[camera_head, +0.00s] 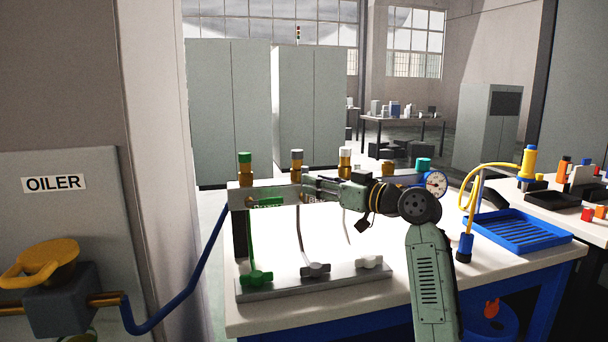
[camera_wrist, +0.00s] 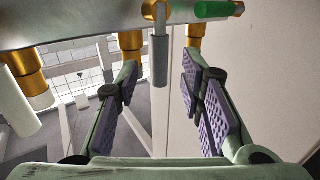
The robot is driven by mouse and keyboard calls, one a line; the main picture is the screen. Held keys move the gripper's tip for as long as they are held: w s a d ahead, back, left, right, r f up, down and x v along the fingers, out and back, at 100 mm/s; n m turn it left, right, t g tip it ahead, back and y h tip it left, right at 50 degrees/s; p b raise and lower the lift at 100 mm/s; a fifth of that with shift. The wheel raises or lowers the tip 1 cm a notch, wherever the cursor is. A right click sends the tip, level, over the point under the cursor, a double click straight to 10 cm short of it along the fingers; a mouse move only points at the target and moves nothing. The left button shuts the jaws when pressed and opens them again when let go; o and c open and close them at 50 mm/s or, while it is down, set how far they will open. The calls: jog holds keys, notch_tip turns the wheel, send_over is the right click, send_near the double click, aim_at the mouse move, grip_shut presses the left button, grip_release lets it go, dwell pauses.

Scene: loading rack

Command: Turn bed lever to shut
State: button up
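A manifold bar (camera_head: 240,198) on the white workbench carries several valves, with a green, a grey and a white cap on top. A label beginning "Be" shows beside my gripper, partly hidden. In the wrist view a grey lever (camera_wrist: 160,60) points down the picture from a brass stem on the bar, and a green lever (camera_wrist: 215,9) lies along the bar to its right. The green lever also shows in the head view (camera_head: 266,202). My gripper (camera_head: 312,187) is at the bar's front; in the wrist view its purple-padded fingers (camera_wrist: 160,88) are apart, on either side of the grey lever's line, not visibly touching it.
A lower rail (camera_head: 345,283) with green, grey and white fittings stands under the bar. A blue tray (camera_head: 520,232), a gauge (camera_head: 436,184) and a yellow hose (camera_head: 475,180) are to the right. The oiler panel (camera_head: 60,230) with a yellow handle is at left.

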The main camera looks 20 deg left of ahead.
jog(key=p+x, duration=0.1)
jog(key=x, duration=0.4)
grip_shut()
dwell(0.4)
